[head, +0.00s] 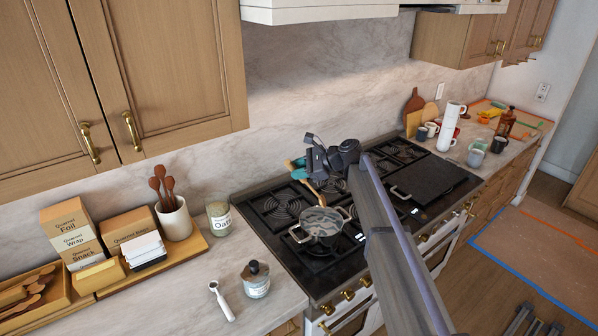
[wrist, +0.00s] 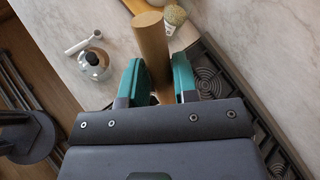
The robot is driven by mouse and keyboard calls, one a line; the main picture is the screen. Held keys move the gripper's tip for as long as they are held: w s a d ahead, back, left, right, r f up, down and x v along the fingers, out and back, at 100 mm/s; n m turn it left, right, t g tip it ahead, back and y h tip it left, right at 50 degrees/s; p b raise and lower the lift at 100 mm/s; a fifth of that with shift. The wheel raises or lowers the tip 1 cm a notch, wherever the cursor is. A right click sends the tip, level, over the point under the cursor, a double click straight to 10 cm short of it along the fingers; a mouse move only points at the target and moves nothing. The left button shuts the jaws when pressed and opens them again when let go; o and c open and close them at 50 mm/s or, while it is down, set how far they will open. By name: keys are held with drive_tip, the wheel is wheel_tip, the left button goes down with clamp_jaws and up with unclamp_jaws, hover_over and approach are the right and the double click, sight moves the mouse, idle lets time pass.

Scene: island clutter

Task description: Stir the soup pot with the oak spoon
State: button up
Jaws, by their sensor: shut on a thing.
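The soup pot (head: 320,236) is a small light-coloured pot with two side handles, standing on the front left part of the black cooktop, with pale, mottled contents. My gripper (head: 298,169) has teal fingers and is above and behind the pot. It is shut on the oak spoon (head: 312,187), which slants down to the right with its lower end at the pot's opening. How deep the spoon reaches is unclear. In the wrist view the thick spoon handle (wrist: 151,42) stands between the teal fingertips of my gripper (wrist: 158,80); the pot is out of that view.
A black griddle (head: 425,178) covers the right burners. On the left counter are a glass oats jar (head: 219,216), a lidded jar (head: 256,281), a white scoop (head: 221,301) and a utensil crock (head: 174,219). Mugs (head: 477,146) stand on the far right counter.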

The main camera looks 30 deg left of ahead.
drive_tip(key=shift+s+a+f+b, duration=1.45)
drive_tip(key=shift+s+f+b, duration=0.95)
drive_tip(key=shift+s, duration=0.4)
drive_tip(key=w+d+f+b, duration=0.3)
drive_tip(key=w+f+b, duration=0.2)
drive_tip(key=f+b, duration=0.4)
drive_tip(key=shift+w+f+b, duration=0.35)
drive_tip(key=shift+f+b, duration=0.05)
